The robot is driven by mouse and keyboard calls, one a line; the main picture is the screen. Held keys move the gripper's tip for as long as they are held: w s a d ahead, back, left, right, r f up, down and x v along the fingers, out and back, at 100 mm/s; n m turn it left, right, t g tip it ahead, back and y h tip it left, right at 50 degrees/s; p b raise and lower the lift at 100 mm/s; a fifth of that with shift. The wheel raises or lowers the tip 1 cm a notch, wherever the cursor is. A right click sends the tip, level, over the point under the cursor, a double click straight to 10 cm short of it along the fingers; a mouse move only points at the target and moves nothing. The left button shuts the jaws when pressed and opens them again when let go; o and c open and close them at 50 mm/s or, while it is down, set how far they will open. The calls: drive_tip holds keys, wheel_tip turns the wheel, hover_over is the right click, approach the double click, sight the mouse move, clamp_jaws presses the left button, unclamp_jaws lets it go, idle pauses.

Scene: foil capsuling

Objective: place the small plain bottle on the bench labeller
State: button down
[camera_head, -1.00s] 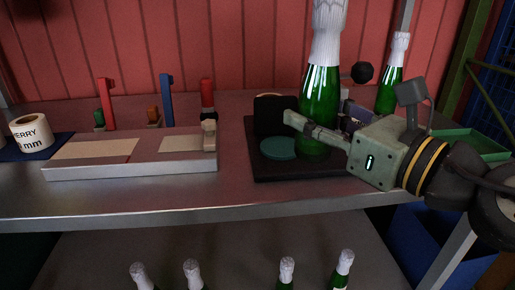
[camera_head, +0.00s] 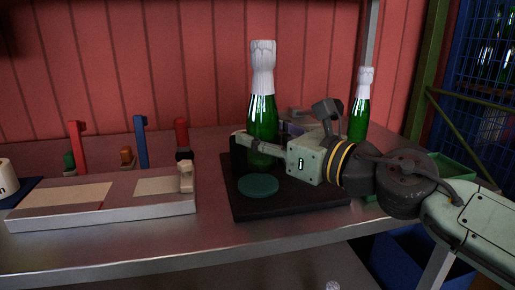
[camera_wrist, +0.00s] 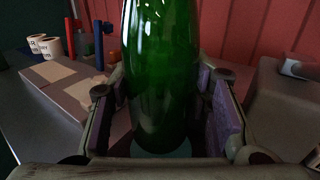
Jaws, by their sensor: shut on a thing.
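My gripper (camera_head: 260,152) is shut on a green glass bottle (camera_head: 262,115) with white foil over its neck and no label that I can see. The bottle is upright, and it fills the middle of the wrist view (camera_wrist: 160,80) between the purple-padded fingers. The bench labeller is a black base (camera_head: 300,203) with a round teal pad (camera_head: 258,186). The bottle's lower end shows just behind the pad in the head view, partly hidden by my finger. In the wrist view teal shows under the bottle; I cannot tell whether they touch.
A second green foil-topped bottle (camera_head: 359,115) stands behind my arm at the right. A metal tray with tan labels (camera_head: 65,199) lies left of the labeller, with red and blue upright tools behind it. A green bin (camera_head: 455,172) is at the right.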

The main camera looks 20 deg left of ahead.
drive_tip(key=shift+w+a, duration=0.2)
drive_tip(key=shift+a, duration=0.05)
drive_tip(key=f, duration=0.2)
drive_tip(key=shift+w+a+f, duration=0.2)
drive_tip(key=shift+a+f, duration=0.1)
drive_tip(key=shift+f, duration=0.45)
drive_tip(key=shift+f, duration=0.25)
drive_tip(key=c, duration=0.9)
unclamp_jaws()
drive_tip(key=shift+o, duration=0.2)
